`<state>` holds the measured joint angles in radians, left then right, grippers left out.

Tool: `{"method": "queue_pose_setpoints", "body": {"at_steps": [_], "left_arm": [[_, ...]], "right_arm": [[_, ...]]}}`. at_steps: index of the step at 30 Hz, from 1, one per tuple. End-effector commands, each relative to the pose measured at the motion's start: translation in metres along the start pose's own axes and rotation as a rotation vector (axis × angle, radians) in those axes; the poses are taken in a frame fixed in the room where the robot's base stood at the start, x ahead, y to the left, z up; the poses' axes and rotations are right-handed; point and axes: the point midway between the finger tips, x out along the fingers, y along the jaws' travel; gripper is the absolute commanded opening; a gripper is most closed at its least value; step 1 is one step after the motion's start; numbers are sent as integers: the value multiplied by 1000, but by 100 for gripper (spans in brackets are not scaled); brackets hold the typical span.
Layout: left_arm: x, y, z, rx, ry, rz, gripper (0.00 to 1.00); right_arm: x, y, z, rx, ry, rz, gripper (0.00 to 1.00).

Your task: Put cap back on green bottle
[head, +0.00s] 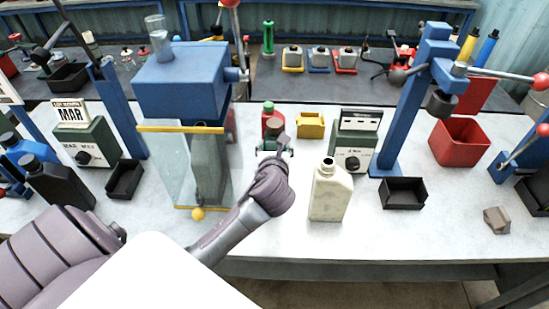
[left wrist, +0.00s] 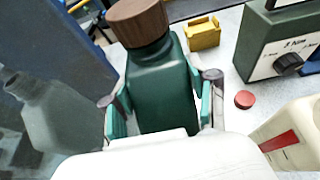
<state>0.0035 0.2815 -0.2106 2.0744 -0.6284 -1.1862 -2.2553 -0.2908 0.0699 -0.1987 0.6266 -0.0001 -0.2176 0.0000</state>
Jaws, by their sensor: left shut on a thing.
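The green bottle (left wrist: 160,92) stands between the fingers of my left gripper, which is shut on its sides. A wide brown round top (left wrist: 138,22) sits over its neck in the left wrist view. In the head view my left gripper (head: 275,150) is at mid table and hides much of what it holds. A small red cap (left wrist: 245,99) lies flat on the table to the right of the gripper, apart from it. My right gripper is not in view.
A cream bottle (head: 330,193) with an open dark mouth stands right of my left gripper. A yellow bin (head: 310,125) and a green scale (head: 354,140) stand behind. The clear-sided blue press (head: 185,85) is close on the left. The front right of the table is mostly free.

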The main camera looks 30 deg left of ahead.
Motion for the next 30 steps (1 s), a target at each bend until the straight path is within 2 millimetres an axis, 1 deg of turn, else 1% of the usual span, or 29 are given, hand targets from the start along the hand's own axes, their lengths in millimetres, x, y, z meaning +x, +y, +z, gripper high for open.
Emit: {"method": "queue_pose_setpoints", "body": {"at_steps": [1, 7, 15, 18, 29, 30], "left_arm": [[0, 0, 4, -2, -9, -1, 0], [0, 0, 3, -2, -8, -1, 0], [10, 0, -27, 1, -5, 0, 0], [12, 0, -31, -1, -7, -1, 0], [13, 0, -33, 0, -7, -1, 0], [14, 0, -37, 2, 1, 0, 59]], "right_arm": [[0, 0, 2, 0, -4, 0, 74], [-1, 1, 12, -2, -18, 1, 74], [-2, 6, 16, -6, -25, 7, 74], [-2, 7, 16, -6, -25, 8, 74], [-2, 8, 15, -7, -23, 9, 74], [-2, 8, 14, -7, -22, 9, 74]]}}
